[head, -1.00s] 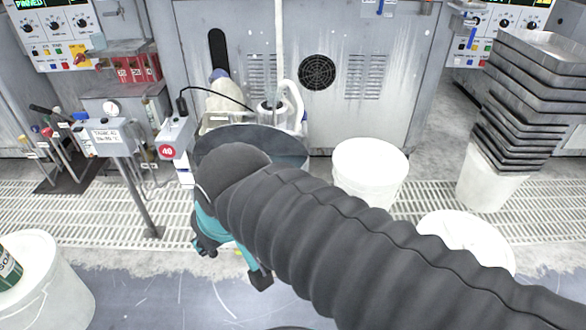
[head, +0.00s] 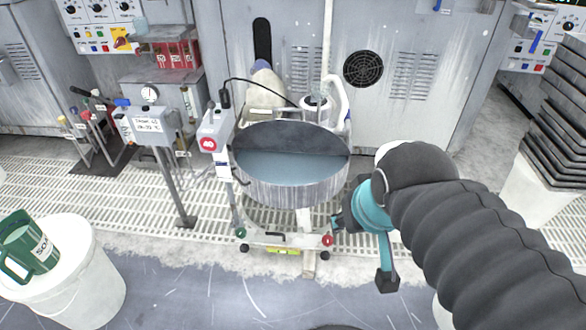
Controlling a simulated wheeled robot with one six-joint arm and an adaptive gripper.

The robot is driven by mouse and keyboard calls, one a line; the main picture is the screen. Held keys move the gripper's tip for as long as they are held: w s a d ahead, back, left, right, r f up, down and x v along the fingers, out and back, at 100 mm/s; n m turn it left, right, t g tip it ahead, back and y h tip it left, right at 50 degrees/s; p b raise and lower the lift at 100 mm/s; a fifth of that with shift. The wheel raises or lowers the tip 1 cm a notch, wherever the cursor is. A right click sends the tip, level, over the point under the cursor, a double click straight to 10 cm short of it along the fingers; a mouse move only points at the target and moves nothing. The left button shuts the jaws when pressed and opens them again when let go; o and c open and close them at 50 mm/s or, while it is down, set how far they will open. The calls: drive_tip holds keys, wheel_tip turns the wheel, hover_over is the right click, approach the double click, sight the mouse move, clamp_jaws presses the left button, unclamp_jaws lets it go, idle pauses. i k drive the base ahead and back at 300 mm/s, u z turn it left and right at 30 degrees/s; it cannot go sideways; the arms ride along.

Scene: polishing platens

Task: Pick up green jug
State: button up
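The green jug (head: 22,248) stands on the lid of a white bucket (head: 85,285) at the left edge of the head view. Its handle points left and down in the picture, and it has a pale label on its right side. My gripper (head: 363,252), teal with dark ends, hangs right of centre, far to the right of the jug. Its two dark ends are apart with floor showing between them, and I see nothing held. My dark ribbed arm sleeve covers part of the lower right.
A round basin of bluish liquid (head: 290,168) on a wheeled stand lies between my gripper and the jug. A grey post box (head: 148,125) stands behind the bucket. Stacked dark trays (head: 560,130) are at the right.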

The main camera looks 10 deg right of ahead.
sight(22, 240)
drive_tip(key=u, duration=1.9)
drive_tip(key=k, duration=0.6)
drive_tip(key=u, duration=0.85)
drive_tip(key=i, duration=2)
drive_tip(key=z, duration=0.9)
